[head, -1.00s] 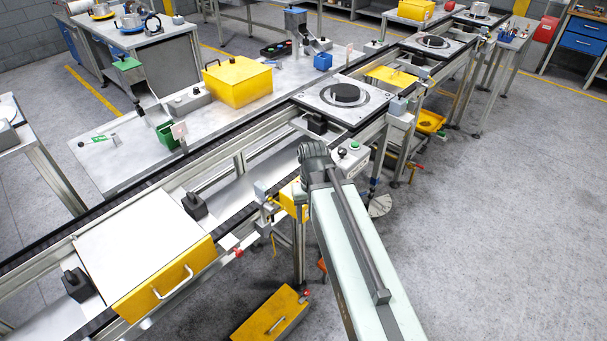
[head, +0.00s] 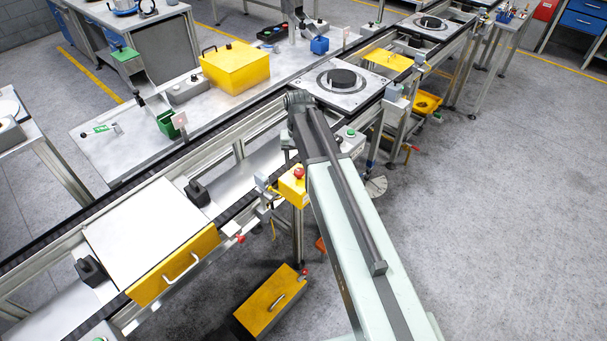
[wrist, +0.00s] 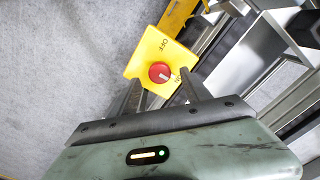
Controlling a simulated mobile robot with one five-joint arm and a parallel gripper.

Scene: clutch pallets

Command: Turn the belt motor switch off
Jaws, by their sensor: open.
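The belt motor switch is a red round knob (wrist: 160,72) on a yellow box (wrist: 146,56), lettered OFF above the knob and what looks like ON at its lower right. A pale mark on the knob lies toward its lower right, on the ON side. My gripper (wrist: 160,79) is open, its two fingers to the left and right of the knob's near side in the wrist view. I cannot tell whether they touch it. In the head view the yellow box (head: 290,188) with its red knob (head: 299,174) hangs at the conveyor's front side; my gripper is not clearly visible there.
The conveyor rail (head: 240,205) runs beside the box. A white pallet with a yellow drawer front (head: 175,265) sits on the belt at left; another pallet with a black disc (head: 343,78) is behind. A yellow case (head: 270,302) lies below. Floor at right is clear.

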